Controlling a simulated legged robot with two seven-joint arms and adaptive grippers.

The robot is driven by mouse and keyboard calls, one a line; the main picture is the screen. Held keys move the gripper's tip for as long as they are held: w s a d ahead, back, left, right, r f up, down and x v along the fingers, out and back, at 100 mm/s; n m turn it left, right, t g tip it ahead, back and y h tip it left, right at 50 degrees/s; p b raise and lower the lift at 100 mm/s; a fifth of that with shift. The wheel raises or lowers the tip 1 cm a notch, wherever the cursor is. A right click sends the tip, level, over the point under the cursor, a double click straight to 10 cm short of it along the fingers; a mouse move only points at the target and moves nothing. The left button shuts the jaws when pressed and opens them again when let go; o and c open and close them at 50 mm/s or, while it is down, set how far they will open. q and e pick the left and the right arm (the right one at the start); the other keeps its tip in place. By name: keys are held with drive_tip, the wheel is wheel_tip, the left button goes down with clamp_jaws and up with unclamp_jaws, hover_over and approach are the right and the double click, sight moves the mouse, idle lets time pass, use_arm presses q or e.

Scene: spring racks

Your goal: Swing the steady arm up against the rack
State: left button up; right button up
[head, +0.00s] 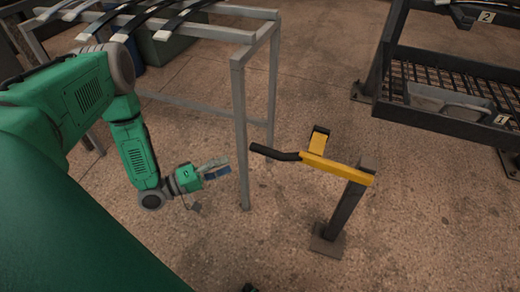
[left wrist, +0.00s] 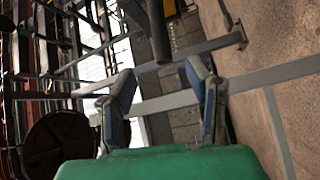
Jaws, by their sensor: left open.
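The steady arm (head: 335,168) is a yellow bar on a short dark post (head: 345,205). It has a black handle (head: 275,153) pointing left and a short yellow piece with a black end sticking up. My left gripper (head: 217,168) is open and empty in the head view, just left of the handle's tip and apart from it. In the left wrist view, the two fingers of the left gripper (left wrist: 166,92) are spread wide. A dark rod, likely the handle (left wrist: 158,30), shows beyond and between them.
A grey metal frame (head: 240,130) with dark leaf springs on top stands at the left, its leg close beside my left gripper. A black rack (head: 430,122) with number plates and a grey bin (head: 450,103) stands at the right. The floor around the post is clear.

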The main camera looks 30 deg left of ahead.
sight(256, 152)
use_arm(q)
drive_tip(key=b+x, duration=0.1)
drive_tip(key=x, duration=0.6)
drive_tip(key=b+x, duration=0.1)
drive_tip(key=x, duration=0.2)
drive_tip(key=shift+w+a+f+b, duration=0.25)
drive_tip(key=shift+w+a+b, duration=0.05)
drive_tip(key=shift+w, duration=0.2)
drive_tip(key=shift+w+d+r, duration=0.25)
drive_tip(key=shift+w+d, duration=0.35)
drive_tip(key=shift+d, duration=0.15)
drive_tip(key=shift+w+d+r, duration=0.15)
drive_tip(key=shift+d, duration=0.3)
drive_tip(key=shift+a, duration=0.2)
drive_tip(key=shift+a+f, duration=0.2)
drive_tip(key=shift+a, duration=0.15)
clamp_jaws()
drive_tip(key=shift+d, duration=0.1)
use_arm(e)
wheel_tip(256, 152, down, 3)
drive_tip(key=shift+f, duration=0.1)
